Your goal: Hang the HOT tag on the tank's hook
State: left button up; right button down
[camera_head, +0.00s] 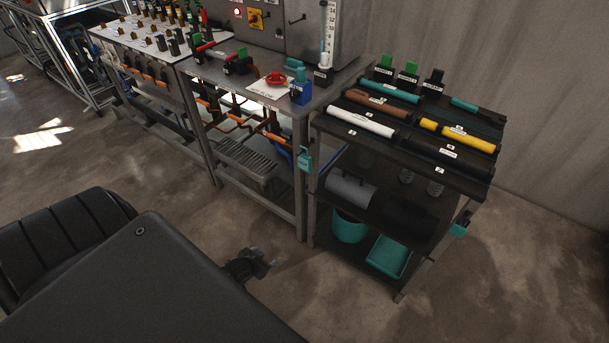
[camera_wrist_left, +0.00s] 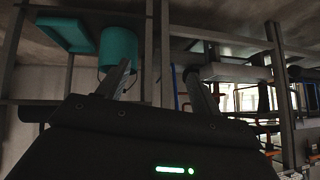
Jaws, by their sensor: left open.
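The tank (camera_head: 350,25) is the grey metal body with a white level scale at the back of the middle bench; its top is cut off. A dark hook (camera_head: 297,19) sticks out on the grey metal front beside it, with nothing visible on it. I cannot make out a HOT tag; the labels are too small to read. My left gripper (camera_head: 262,263) is low over the floor, in front of the benches and well away from the tank. Its spread fingers (camera_wrist_left: 160,82) also show in the left wrist view, open and empty. My right gripper is not in view.
The middle bench (camera_head: 225,72) carries a red valve wheel (camera_head: 275,78) and a blue block (camera_head: 300,92). A dark rack (camera_head: 395,150) with coloured rolls stands right, with a teal bucket (camera_head: 348,228) and teal tray (camera_head: 388,256) low down. The floor in front is clear.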

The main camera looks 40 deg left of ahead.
pick_arm(q)
jog(key=w+a+r+t+b, duration=0.4)
jog(key=w+r+b, duration=0.3)
jog(key=w, duration=0.5)
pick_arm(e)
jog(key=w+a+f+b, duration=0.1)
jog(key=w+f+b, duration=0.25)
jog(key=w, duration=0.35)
pick_arm(q)
jog(key=t+h+b, duration=0.2)
jog(key=t+b, duration=0.1)
jog(key=t, duration=0.3)
send_near(303, 164)
jog(key=w+b, duration=0.3)
jog(key=w, duration=0.3)
jog(key=shift+w+b, duration=0.1)
jog(key=shift+b, duration=0.25)
jog(key=shift+w+r, duration=0.1)
jog(key=shift+w, duration=1.95)
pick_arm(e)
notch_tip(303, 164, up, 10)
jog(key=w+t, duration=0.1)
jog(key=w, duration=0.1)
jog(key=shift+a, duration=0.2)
